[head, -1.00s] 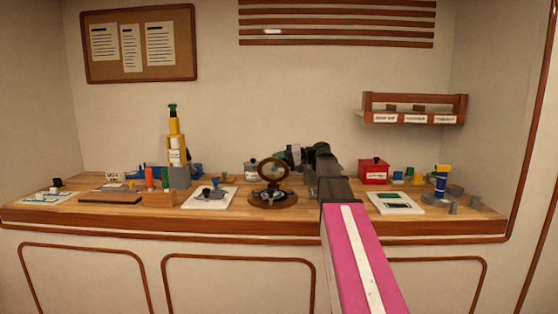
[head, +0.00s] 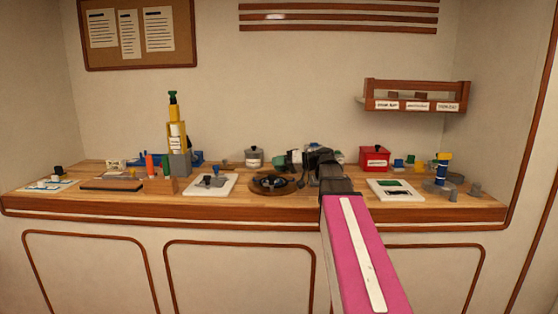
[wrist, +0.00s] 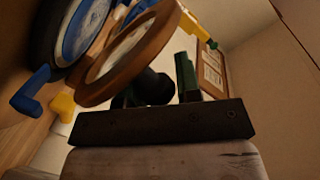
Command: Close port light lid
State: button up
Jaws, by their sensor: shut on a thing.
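The port light (head: 272,186) is a round, dark-centred fitting on a brown wooden base on the bench. Its lid no longer stands up in the head view and looks low over the base. In the wrist view the lid (wrist: 94,98) is a brown ring around a pale pane, tilted and close to a blue-edged round part (wrist: 85,35). A gap shows between them at the near side. In the wrist view my gripper (wrist: 168,85) is shut on the lid, with the contact partly hidden.
A white board (head: 209,185) with small parts lies left of the port light. A grey lidded pot (head: 254,158) stands behind it. A red box (head: 375,160) and another white board (head: 397,189) are to the right. The bench's front strip is clear.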

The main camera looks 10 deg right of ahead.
jog(key=shift+s+a+f, duration=0.1)
jog(key=shift+s+f, duration=0.45)
jog(key=o, duration=0.5)
jog(key=shift+s, duration=0.1)
jog(key=v, duration=1)
jog(key=shift+d, duration=0.4)
jog(key=shift+o, duration=0.4)
